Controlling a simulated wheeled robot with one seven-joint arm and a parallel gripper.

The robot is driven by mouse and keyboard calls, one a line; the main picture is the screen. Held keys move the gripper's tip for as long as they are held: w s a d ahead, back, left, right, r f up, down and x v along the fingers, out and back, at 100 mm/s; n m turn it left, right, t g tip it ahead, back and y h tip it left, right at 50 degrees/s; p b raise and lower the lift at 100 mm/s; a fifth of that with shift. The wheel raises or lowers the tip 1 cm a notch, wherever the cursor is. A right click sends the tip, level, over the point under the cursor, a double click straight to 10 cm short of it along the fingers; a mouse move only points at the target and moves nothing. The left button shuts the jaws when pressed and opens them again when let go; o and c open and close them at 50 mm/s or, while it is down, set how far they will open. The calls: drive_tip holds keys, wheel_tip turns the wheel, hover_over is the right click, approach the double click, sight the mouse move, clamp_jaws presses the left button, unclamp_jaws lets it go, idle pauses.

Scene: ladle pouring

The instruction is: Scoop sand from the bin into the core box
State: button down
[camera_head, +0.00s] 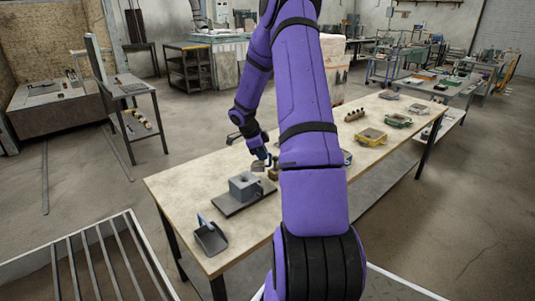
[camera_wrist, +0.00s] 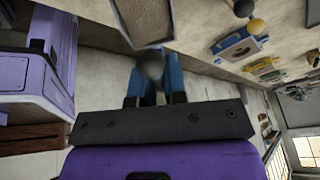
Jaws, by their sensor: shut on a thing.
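My gripper (camera_head: 263,157) is over the near part of the wooden table, just behind and above the grey core box. In the wrist view, its blue fingers (camera_wrist: 153,88) are shut on a handle with a dark round end (camera_wrist: 150,65). A shallow scoop (camera_wrist: 148,20) with a dark rim extends beyond the fingers; its inside looks grey-brown, and I cannot tell whether it holds sand. The scoop shows small in the head view (camera_head: 258,166). The grey core box (camera_head: 243,185), with a dark opening on top, stands on a dark plate (camera_head: 232,205). I cannot identify the sand bin.
A grey dustpan-like tray (camera_head: 211,239) with a blue handle lies at the table's near left corner. A blue box (camera_wrist: 237,47), partly hidden by my arm in the head view, and a yellow tray (camera_head: 371,137) stand farther right. The table's (camera_head: 175,187) left end is mostly clear.

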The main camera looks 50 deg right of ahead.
drive_tip(key=shift+w+a+f, duration=0.1)
drive_tip(key=shift+w+a, duration=0.6)
drive_tip(key=shift+w, duration=0.3)
drive_tip(key=shift+w+a+g+h, duration=0.2)
drive_tip(key=shift+w+g+h, duration=0.05)
drive_tip(key=shift+g+h, duration=0.05)
drive_tip(key=w+g+h, duration=0.1)
drive_tip(key=a+g+h, duration=0.1)
drive_tip(key=g, duration=0.1)
drive_tip(key=shift+w, duration=0.35)
drive_tip(key=shift+w+a+g+h, duration=0.5)
drive_tip(key=shift+w+g+h, duration=0.05)
drive_tip(key=shift+g+h, duration=0.15)
drive_tip(key=shift+w+a+g+h, duration=0.4)
drive_tip(key=shift+w+g+h, duration=0.15)
drive_tip(key=shift+g, duration=0.25)
